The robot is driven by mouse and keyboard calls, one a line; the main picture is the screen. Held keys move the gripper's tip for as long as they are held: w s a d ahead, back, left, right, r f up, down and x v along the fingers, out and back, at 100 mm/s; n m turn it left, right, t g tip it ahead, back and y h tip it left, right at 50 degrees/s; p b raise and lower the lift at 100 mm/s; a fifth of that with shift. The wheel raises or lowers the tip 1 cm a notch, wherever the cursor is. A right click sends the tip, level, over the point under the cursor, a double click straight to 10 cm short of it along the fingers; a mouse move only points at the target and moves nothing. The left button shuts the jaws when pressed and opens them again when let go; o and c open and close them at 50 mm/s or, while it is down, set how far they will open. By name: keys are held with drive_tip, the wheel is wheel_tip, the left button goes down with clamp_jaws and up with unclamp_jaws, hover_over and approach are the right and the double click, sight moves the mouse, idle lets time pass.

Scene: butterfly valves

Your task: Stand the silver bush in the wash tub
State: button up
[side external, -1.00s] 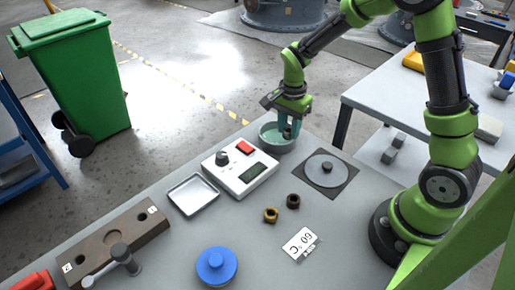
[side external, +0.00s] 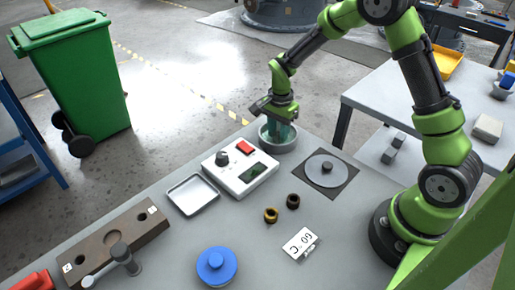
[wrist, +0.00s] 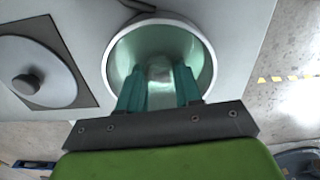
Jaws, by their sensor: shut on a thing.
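The wash tub (side external: 279,150) is a round grey bowl with greenish liquid at the back edge of the table. It also shows in the wrist view (wrist: 206,62). My gripper (side external: 280,134) points down with its teal fingers inside the tub's rim. In the wrist view the fingers are shut on the silver bush (wrist: 160,74), a small shiny cylinder over the middle of the tub. The side view hides the bush behind the fingers and rim. I cannot tell whether it touches the tub floor.
A white control box (side external: 241,173) with a red button stands left of the tub. A round grey disc with a knob (side external: 326,169) lies to the right. A brass ring (side external: 271,215) and a dark ring (side external: 293,201) lie in front. An empty tray (side external: 193,194) sits further left.

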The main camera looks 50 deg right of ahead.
drive_tip(key=o, duration=1.1)
wheel_tip(320, 180, up, 12)
drive_tip(key=s+a+r+n+t+y, duration=0.1)
drive_tip(key=s+a+r+n+t, duration=0.2)
drive_tip(key=s, duration=0.6)
drive_tip(key=s+a+r+n+t+y, duration=0.1)
drive_tip(key=s+a+r+n+t, duration=0.3)
drive_tip(key=s+r+n, duration=0.4)
drive_tip(key=shift+s+a+n, duration=0.45)
drive_tip(key=shift+s+n, duration=0.55)
drive_tip(key=shift+r, duration=0.15)
